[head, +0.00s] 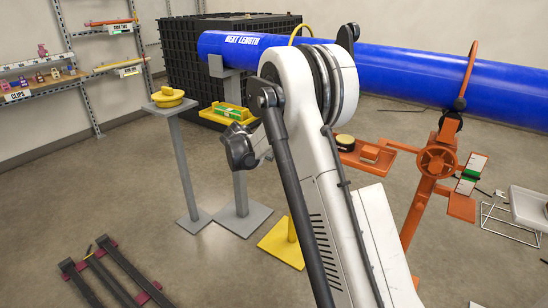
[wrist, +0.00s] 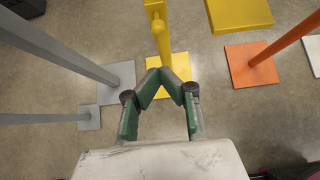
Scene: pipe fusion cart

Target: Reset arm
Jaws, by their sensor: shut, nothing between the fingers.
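My gripper (wrist: 161,82) shows in the wrist view, pointing down over the floor. Its two green-padded fingers bow apart at the knuckles and come together at the tips, with nothing between them. Below and just beyond the tips is a yellow stand (wrist: 157,28) on a square yellow base. In the head view my white arm fills the middle and hides part of the scene behind it. I cannot make out the gripper's fingers there.
A long blue pipe (head: 385,72) crosses behind my arm. A grey stand (head: 183,165) with a yellow item is left. An orange stand with a handwheel (head: 437,161) is right. Shelves (head: 45,88) line the left wall. Dark rails (head: 103,276) lie on the floor.

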